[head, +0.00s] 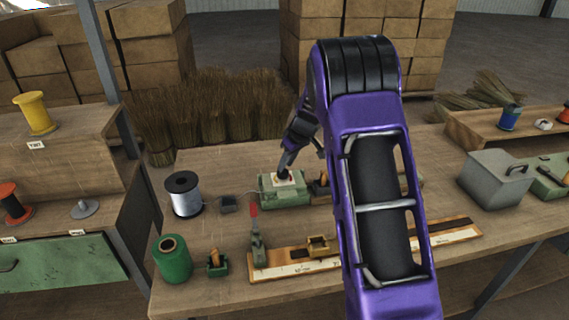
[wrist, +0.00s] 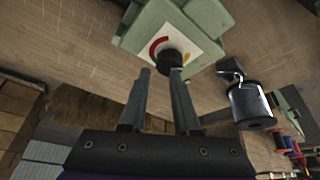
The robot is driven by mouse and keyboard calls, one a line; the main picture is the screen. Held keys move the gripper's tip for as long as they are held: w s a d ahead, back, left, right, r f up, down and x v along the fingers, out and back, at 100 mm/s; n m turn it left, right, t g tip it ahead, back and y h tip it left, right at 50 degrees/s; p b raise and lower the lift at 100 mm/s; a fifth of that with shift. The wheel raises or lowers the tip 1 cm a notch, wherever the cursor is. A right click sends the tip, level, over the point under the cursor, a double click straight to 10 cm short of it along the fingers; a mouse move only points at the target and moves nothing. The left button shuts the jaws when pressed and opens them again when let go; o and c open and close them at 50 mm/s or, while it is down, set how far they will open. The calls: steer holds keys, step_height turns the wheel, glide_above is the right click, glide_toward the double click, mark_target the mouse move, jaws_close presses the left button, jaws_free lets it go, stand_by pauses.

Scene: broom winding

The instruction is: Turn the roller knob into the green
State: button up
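The roller knob (wrist: 170,58) is a short black cylinder on a white dial plate (wrist: 190,36) with a red arc and a yellow patch. No green zone or pointer can be made out. The plate sits on a pale green box (wrist: 146,28), which stands mid-bench in the head view (head: 282,199). My gripper (wrist: 161,73) is open, its two fingers apart with their tips close to the knob. The right fingertip overlaps the knob in the picture; contact cannot be told. In the head view my gripper (head: 285,163) comes down over the dial from behind.
A silver wire spool (head: 184,195) stands left of the box, a green spool (head: 172,259) front left. A grey lidded box (head: 494,178) is at right. My arm hides part of the bench.

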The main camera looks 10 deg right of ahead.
steer(key=o, duration=0.3)
steer(key=shift+s+a+r, duration=0.15)
steer(key=shift+s+a, duration=0.2)
steer(key=shift+s, duration=0.05)
steer(key=shift+o, duration=0.2)
steer(key=shift+w+p+v, duration=0.1)
steer(key=shift+p+v, duration=0.25)
steer(key=shift+v, duration=0.55)
steer(key=shift+w+p+v, duration=0.15)
steer(key=shift+p+v, duration=0.2)
steer(key=shift+v, duration=0.55)
steer(key=p+v, duration=0.2)
steer(key=v, duration=1.3)
steer(key=shift+w+d+r, duration=0.2)
steer(key=shift+d+r, duration=0.05)
steer(key=shift+r, duration=0.05)
steer(key=v, duration=1.7)
steer(key=shift+r, duration=0.25)
steer(key=shift+w+d, duration=0.1)
steer(key=shift+w, duration=0.05)
